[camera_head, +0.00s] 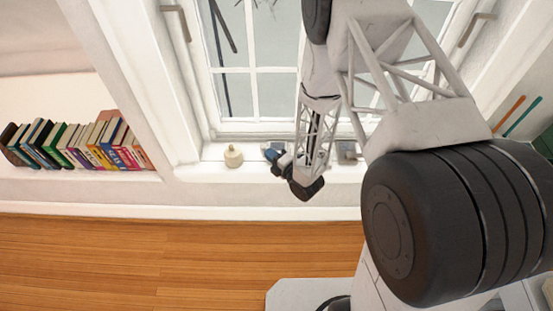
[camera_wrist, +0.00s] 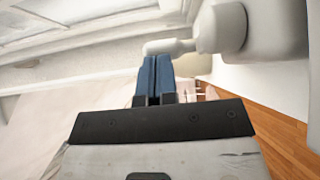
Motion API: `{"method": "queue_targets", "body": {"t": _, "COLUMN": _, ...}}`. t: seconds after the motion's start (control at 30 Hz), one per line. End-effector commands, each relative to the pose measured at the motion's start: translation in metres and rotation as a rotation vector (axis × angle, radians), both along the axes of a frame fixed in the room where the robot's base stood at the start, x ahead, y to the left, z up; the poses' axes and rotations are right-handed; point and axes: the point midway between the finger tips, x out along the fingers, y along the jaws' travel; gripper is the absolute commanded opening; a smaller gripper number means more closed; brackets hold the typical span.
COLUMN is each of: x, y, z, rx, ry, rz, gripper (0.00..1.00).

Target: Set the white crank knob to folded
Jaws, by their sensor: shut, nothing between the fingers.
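The white crank knob (camera_wrist: 172,47) shows in the wrist view as a pale arm with a rounded end. It reaches left from a round pale hub (camera_wrist: 222,28). My gripper (camera_wrist: 154,60) has its two blue fingers shut together, with nothing between them. The fingertips are just below the free end of the knob in the picture; I cannot tell whether they touch it. In the head view my gripper (camera_head: 271,153) is over the white window sill. A cream rounded piece (camera_head: 233,157) stands on the sill to its left; I cannot tell whether it is the crank.
The sill (camera_head: 205,172) runs below a window with white frames. Several books (camera_head: 75,146) stand in a row at the left. A small grey fitting (camera_head: 348,152) is on the sill right of my gripper. Wooden floor (camera_head: 150,250) lies in front, bare at left.

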Motion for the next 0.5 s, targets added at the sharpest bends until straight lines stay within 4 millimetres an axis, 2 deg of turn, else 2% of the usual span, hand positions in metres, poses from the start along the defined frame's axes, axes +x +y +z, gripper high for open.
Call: {"method": "queue_targets", "body": {"t": 0.5, "x": 0.0051, "y": 0.0047, "z": 0.0001, "rx": -0.001, "ry": -0.001, "rz": 0.0, "gripper": 0.0}}
